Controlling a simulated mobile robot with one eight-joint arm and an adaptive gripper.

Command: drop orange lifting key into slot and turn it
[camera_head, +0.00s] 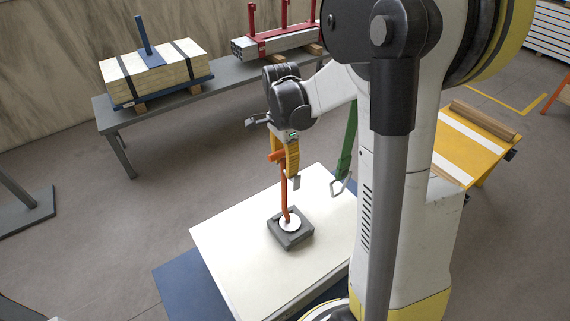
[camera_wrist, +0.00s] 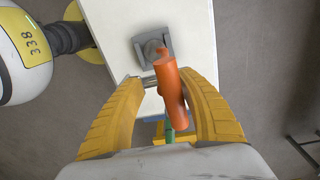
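The orange lifting key (camera_head: 284,196) hangs or stands nearly upright, slightly bent in outline, under my gripper (camera_head: 290,162).
The block sits on a white tabletop (camera_head: 235,250). A grey bench (camera_head: 190,105) at the back carries strapped timber and red-framed bars. A yellow table (camera_head: 465,145) is at the right.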

